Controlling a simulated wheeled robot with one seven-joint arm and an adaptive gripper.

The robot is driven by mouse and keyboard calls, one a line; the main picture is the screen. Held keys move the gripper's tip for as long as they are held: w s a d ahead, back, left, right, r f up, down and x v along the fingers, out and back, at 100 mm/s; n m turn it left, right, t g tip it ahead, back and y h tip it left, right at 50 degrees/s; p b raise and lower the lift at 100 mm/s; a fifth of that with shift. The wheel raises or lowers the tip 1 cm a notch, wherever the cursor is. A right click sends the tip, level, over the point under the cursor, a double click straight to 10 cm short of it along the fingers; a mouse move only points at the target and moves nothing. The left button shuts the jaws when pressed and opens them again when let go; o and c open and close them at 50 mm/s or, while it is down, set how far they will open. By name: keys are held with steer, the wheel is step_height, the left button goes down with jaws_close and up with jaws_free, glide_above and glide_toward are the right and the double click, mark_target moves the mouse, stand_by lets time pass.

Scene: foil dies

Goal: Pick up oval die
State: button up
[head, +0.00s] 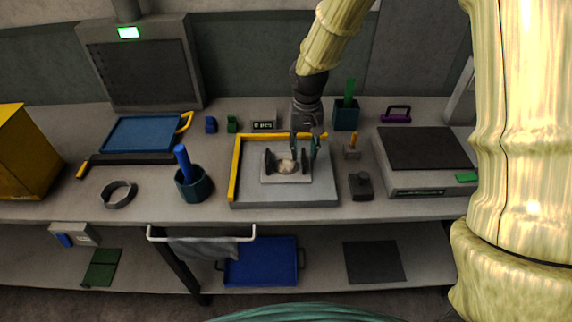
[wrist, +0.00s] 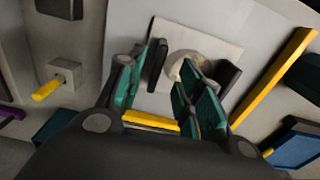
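A pale, rounded die (head: 286,166) sits on a light square plate (head: 286,179) between two dark upright blocks in the grey tray. The die also shows in the wrist view (wrist: 185,66), partly covered by a finger, so its full outline is hidden. My gripper (head: 306,150) is over the back right part of the tray, above and behind the die. In the wrist view its green-padded fingers (wrist: 165,80) are spread apart with nothing visible held between them. The die lies beyond the right fingertips, and I cannot tell the exact height gap.
The tray (head: 285,198) has yellow edges at left and back. A small post block (head: 352,150) and dark weight (head: 361,186) stand right of it, then a scale (head: 425,150). A dark cup (head: 193,184) stands left. Bench front is mostly clear.

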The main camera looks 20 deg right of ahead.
mark_target(304, 155)
steer(key=f, duration=0.1)
steer(key=f+p, duration=0.1)
steer(key=f, duration=0.1)
steer(key=shift+w+d+f, duration=0.1)
steer(key=shift+w+d, duration=0.15)
steer(key=shift+w, duration=0.15)
steer(key=shift+f+p, duration=0.3)
steer(key=shift+f, duration=0.55)
jaws_close()
